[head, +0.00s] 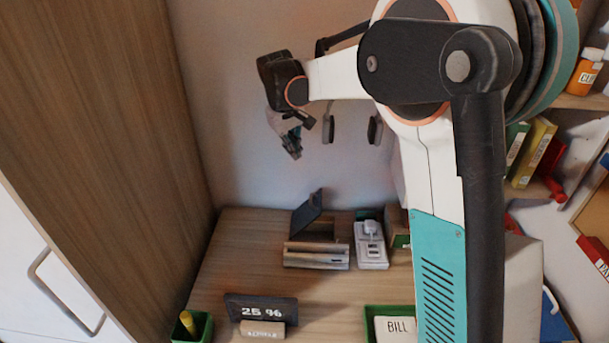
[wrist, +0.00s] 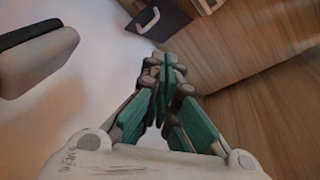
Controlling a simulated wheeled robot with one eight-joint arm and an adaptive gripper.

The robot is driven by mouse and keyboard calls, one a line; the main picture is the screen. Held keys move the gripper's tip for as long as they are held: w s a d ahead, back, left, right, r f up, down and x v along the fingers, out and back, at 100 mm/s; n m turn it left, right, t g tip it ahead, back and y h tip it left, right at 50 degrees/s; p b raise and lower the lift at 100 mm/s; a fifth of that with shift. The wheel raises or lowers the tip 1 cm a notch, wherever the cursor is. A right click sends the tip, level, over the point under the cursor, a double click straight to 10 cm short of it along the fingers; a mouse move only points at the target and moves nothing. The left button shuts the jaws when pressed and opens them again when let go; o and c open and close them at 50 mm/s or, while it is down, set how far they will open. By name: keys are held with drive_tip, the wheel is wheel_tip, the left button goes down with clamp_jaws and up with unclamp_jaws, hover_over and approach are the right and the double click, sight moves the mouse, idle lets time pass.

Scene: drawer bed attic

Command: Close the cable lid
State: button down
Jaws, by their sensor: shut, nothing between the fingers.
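The cable lid (head: 307,214) is a dark flap standing raised and tilted at the back of a wooden cable box (head: 316,258) on the desk. The opening below the lid shows dark. My gripper (head: 293,150) is above the lid and a little left of it in the head view, apart from it and pointing down. In the wrist view my gripper (wrist: 163,88) has its green-padded fingers together, with nothing between them. A dark panel with a pale curved mark (wrist: 158,20) lies beyond the fingertips there; it may be the lid, but I cannot tell for sure.
A white socket block (head: 370,250) stands right of the box. A tall wooden panel (head: 110,100) bounds the left.

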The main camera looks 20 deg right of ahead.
drive_tip(key=w+d+f+m, duration=0.2)
drive_tip(key=f, duration=0.5)
drive_tip(key=w+d+f+m+h+p, duration=0.1)
drive_tip(key=w+d+f+m, duration=0.1)
drive_tip(key=f, duration=0.5)
drive_tip(key=w+d+f+m+p, duration=0.1)
drive_tip(key=w+d+f+m, duration=0.1)
drive_tip(key=f, duration=0.6)
drive_tip(key=shift+w+m+h, duration=0.4)
drive_tip(key=shift+m, duration=0.5)
drive_tip(key=shift+d, duration=0.1)
